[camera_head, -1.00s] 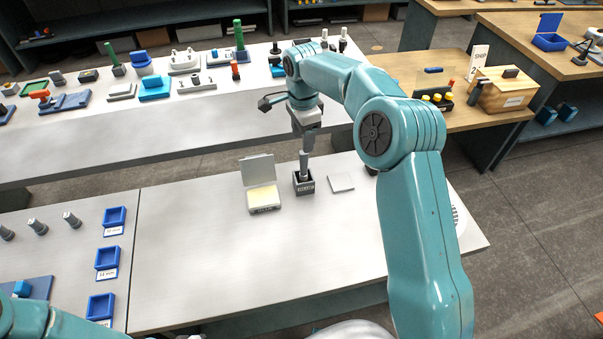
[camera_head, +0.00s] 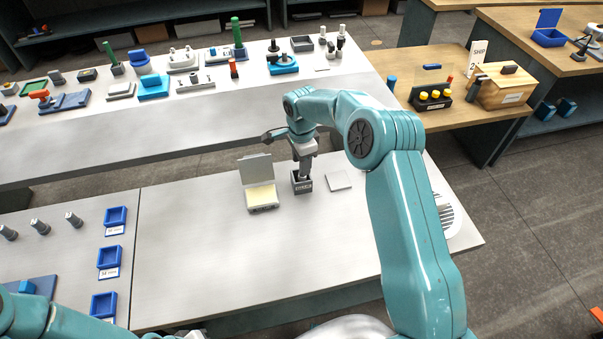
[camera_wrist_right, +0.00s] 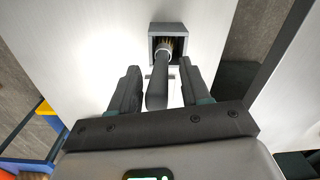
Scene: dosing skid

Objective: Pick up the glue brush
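The glue brush (camera_wrist_right: 157,88) stands in a small square dark holder (camera_head: 302,187) on the pale table, bristles down. In the right wrist view its dark handle points toward me, and its bristles are inside the holder (camera_wrist_right: 152,52). My right gripper (camera_head: 304,162) is directly above the holder, pointing down. In the wrist view my right gripper (camera_wrist_right: 162,78) is open, with one finger on each side of the handle and gaps visible between. In the head view the gripper hides most of the brush. Of my left arm only teal links show at the lower left; its fingers are not visible.
An open box with a pale yellow pad (camera_head: 261,196) stands just left of the holder. A flat light square plate (camera_head: 338,180) lies to its right. A round slotted white item (camera_head: 446,216) is at the right edge. The front of the table is clear.

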